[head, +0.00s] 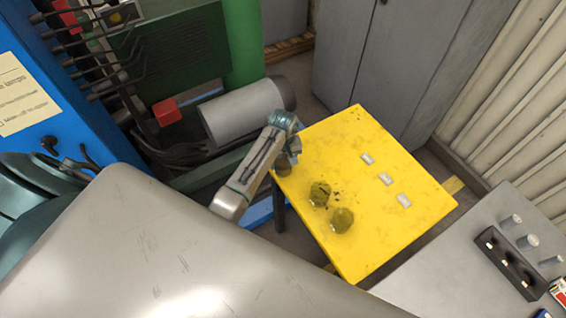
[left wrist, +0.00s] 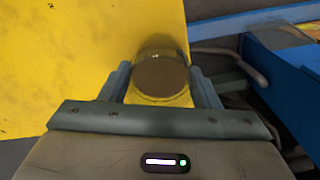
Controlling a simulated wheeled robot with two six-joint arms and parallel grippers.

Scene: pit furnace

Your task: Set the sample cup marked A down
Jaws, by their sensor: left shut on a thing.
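My left gripper (head: 289,157) is at the left edge of the yellow table (head: 370,240). It is shut on a sample cup (head: 283,169), which is partly hidden behind the gripper in the head view. In the left wrist view the held cup (left wrist: 160,76) shows a round brown top between the two fingers, over the yellow table's edge. I cannot read a letter on it, nor tell whether it touches the table. Two similar round cups, one (head: 320,193) and another (head: 342,220), stand on the table's near left part. My right gripper is not in view.
Three small white labels, the first (head: 367,158), the second (head: 385,178) and the third (head: 404,200), lie in a row on the table's right half. The table around them is clear. A grey bench (head: 440,280) with metal pieces and a black block (head: 510,263) stands at right.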

